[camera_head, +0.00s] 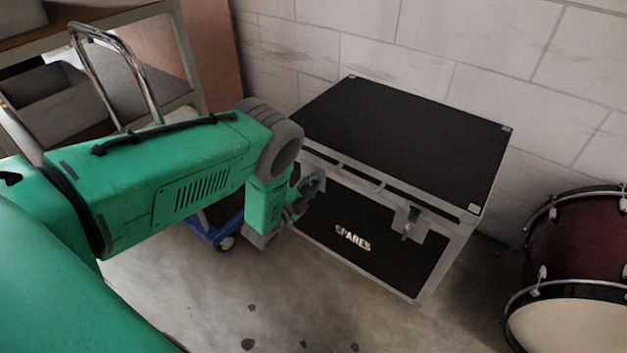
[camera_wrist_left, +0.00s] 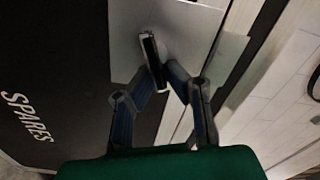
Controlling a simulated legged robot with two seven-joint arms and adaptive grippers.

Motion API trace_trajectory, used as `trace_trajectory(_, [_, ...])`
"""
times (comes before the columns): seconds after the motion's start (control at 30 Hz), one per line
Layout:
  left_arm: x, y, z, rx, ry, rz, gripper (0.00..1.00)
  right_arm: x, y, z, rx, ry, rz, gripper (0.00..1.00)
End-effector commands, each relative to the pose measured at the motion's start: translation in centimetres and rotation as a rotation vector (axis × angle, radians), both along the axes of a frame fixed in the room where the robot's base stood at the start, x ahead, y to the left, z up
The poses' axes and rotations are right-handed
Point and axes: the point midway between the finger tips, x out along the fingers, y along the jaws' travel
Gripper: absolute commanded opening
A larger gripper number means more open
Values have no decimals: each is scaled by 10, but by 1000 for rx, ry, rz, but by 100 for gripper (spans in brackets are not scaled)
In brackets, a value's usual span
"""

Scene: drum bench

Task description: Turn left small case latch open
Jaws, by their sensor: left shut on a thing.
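A black case (camera_head: 392,137) with silver edges and the word SPARES on its front stands against the wall. Its left latch is mostly hidden behind my left arm in the head view. In the left wrist view the left latch (camera_wrist_left: 150,52) is a narrow metal piece on a pale plate (camera_wrist_left: 185,35). My left gripper (camera_head: 306,190) is at the case's front left. In the left wrist view its fingers (camera_wrist_left: 162,72) are closed on the latch. The right latch (camera_head: 409,223) hangs on the case front. My right gripper is not in view.
A dark red drum (camera_head: 583,240) stands at the right. A shelf with a chrome-handled trolley (camera_head: 115,70) is at the back left. A blue wheeled base (camera_head: 215,232) is below my arm. The floor (camera_head: 300,310) before the case is mostly clear.

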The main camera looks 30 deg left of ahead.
Motion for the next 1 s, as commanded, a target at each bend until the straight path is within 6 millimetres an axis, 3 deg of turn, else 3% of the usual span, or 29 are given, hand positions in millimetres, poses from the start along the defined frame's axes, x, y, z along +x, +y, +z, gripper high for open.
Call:
trace_trajectory(0.03, [-7, 11, -9, 49, 22, 21, 0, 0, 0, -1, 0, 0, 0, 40])
trace_trajectory(0.4, [-8, 12, -12, 296, 0, 21, 0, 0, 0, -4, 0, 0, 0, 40])
trace_trajectory(1.0, [-8, 12, -12, 391, -8, 23, 0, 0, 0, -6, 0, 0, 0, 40])
